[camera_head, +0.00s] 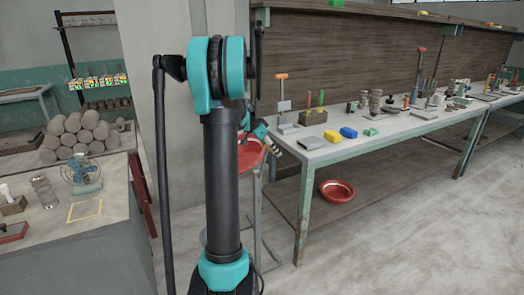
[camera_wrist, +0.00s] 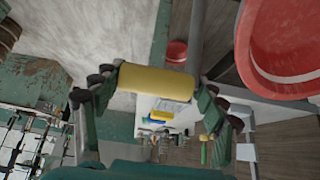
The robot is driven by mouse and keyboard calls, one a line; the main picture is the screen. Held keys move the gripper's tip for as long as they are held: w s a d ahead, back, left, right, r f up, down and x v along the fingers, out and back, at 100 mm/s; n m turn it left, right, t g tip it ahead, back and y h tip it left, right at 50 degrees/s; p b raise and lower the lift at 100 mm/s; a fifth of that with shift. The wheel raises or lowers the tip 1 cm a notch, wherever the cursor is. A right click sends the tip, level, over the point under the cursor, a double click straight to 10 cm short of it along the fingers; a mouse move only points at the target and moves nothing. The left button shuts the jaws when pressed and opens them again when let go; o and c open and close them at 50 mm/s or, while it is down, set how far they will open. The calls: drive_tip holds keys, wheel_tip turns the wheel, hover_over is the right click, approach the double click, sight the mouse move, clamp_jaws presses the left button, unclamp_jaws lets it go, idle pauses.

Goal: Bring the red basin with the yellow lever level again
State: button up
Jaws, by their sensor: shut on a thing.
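The red basin (camera_head: 249,157) sits on a grey stand behind my arm in the head view, largely hidden. Its rim looks slanted there, but I cannot tell its exact tilt. In the wrist view the basin (camera_wrist: 294,84) fills the upper right corner, with a pale band inside. The yellow lever (camera_wrist: 157,80) is a thick bar lying across between the fingers of my gripper (camera_wrist: 158,88) in the wrist view. My gripper is shut on the lever, a finger at each end. In the head view my gripper (camera_head: 268,138) is small, just right of the basin.
A second red basin (camera_head: 337,191) lies on the lower shelf of the workbench (camera_head: 305,172) at right. Yellow, blue and green blocks and tools stand on its top. A grey counter (camera_head: 105,235) with a small fan (camera_head: 82,176) is at left. The floor at right is clear.

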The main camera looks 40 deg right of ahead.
drive_tip(key=s+d+f+y, duration=0.2)
drive_tip(key=d+f+y, duration=0.1)
drive_tip(key=d, duration=0.3)
drive_tip(key=shift+s+d+f+t+y, duration=0.3)
drive_tip(key=shift+d+f+y, duration=0.1)
drive_tip(key=shift+f, duration=0.05)
drive_tip(key=o, duration=1.5)
drive_tip(key=shift+d, duration=0.15)
drive_tip(key=shift+w, duration=0.2)
drive_tip(key=shift+r, duration=0.1)
drive_tip(key=v, duration=1.2)
